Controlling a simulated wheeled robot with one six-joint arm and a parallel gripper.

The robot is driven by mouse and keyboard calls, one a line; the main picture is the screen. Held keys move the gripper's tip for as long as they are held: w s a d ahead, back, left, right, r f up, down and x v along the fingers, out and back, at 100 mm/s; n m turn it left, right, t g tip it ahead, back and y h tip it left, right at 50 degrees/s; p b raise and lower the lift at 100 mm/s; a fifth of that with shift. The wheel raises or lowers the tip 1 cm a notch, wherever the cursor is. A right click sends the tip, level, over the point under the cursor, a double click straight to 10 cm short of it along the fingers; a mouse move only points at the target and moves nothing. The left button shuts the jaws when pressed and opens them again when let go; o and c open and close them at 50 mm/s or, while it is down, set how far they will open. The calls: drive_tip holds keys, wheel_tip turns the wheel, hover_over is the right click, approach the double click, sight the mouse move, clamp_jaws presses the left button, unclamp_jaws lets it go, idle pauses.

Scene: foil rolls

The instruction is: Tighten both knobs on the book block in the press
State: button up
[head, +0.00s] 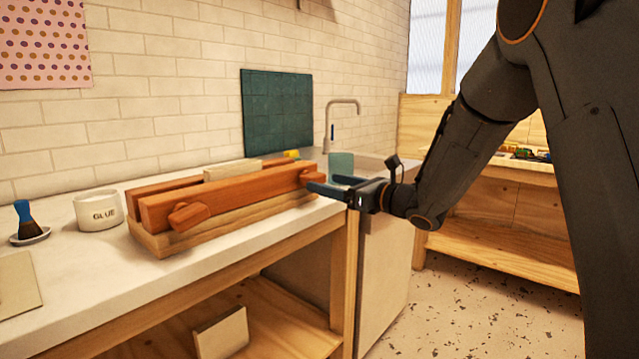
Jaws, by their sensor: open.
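The wooden press (240,194) lies along the white counter, with two reddish-brown beams on a lighter wooden base. A pale book block (232,169) shows its top edge between the beams. The left knob (188,216) sticks out from the front beam near its left end. The right knob (306,179) shows at the beam's right end, close to my gripper and partly hidden by it. My gripper (326,186) is open and empty, its dark fingers pointing left at the right knob. I cannot tell whether the fingers touch the knob.
A white glue pot (99,210) and a blue brush on a dish (27,224) stand left of the press. A sink tap (340,123) is behind my gripper. The counter (100,270) has free room in front of the press. A pale board (221,333) rests on the lower shelf.

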sight(319, 181)
drive_tip(key=shift+x, duration=1.8)
drive_tip(key=c, duration=1.1)
drive_tip(key=shift+o, duration=0.2)
drive_tip(key=shift+m, duration=0.4)
